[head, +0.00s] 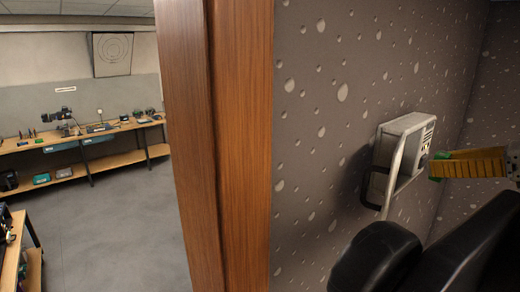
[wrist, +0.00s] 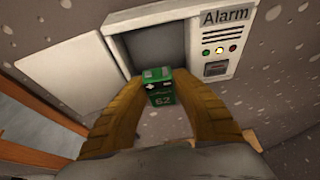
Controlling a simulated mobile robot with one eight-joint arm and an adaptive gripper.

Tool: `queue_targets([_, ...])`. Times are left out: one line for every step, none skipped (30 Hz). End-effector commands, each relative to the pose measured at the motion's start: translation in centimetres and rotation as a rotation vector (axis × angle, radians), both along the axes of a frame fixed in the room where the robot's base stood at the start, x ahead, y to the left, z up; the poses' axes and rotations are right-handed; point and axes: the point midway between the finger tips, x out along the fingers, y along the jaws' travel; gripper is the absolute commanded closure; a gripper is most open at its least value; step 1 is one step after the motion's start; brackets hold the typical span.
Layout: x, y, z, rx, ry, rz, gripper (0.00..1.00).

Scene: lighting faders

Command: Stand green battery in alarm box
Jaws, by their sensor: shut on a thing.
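The green battery (wrist: 161,92), marked 62, is held upright between the yellow fingers of my gripper (wrist: 160,84), at the lower edge of the alarm box opening in the wrist view. The alarm box (wrist: 215,45) is a pale wall box with an open grey compartment (wrist: 158,46). Whether the battery touches the box I cannot tell. In the head view the alarm box (head: 407,128) is on the wall, my gripper (head: 440,166) reaches it from the right, and a bit of green battery (head: 439,156) shows at the fingertips.
The box's pale door (wrist: 60,60) stands open to the left of the compartment. On the right panel are an Alarm label, small lights, one lit yellow, and a dark slot. A wooden door frame (head: 240,140) stands left of the spotted wall (head: 330,90). Workbenches (head: 85,135) are beyond.

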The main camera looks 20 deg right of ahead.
Motion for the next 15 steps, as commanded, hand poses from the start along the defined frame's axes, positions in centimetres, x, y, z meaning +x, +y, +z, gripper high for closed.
queue_targets([1.5,0.6,0.4,0.000,-0.001,0.008,1.00])
queue_targets([2.3,0.8,0.4,0.000,0.000,0.008,1.00])
queue_targets([3.4,1.1,0.3,0.000,0.000,0.007,1.00])
queue_targets([4.1,1.3,0.3,0.000,0.000,0.006,1.00])
queue_targets([4.7,1.5,0.3,0.000,0.000,0.006,1.00])
queue_targets([5.4,1.7,0.3,0.000,0.000,0.004,1.00])
queue_targets([5.9,1.8,0.2,0.000,0.000,0.004,1.00])
queue_targets([6.3,1.9,0.2,0.000,0.000,0.003,1.00])
queue_targets([6.7,2.0,0.2,0.001,0.000,0.002,1.00])
queue_targets([7.0,2.0,0.1,0.001,0.000,0.002,1.00])
queue_targets([7.1,2.1,0.1,0.001,0.000,0.002,1.00])
queue_targets([7.4,2.1,0.1,0.001,0.000,0.002,1.00])
queue_targets([7.7,2.2,0.1,0.000,0.000,0.001,1.00])
queue_targets([8.1,2.4,0.1,0.000,0.000,0.002,1.00])
queue_targets([8.2,2.3,-0.3,-0.001,0.000,0.001,1.00])
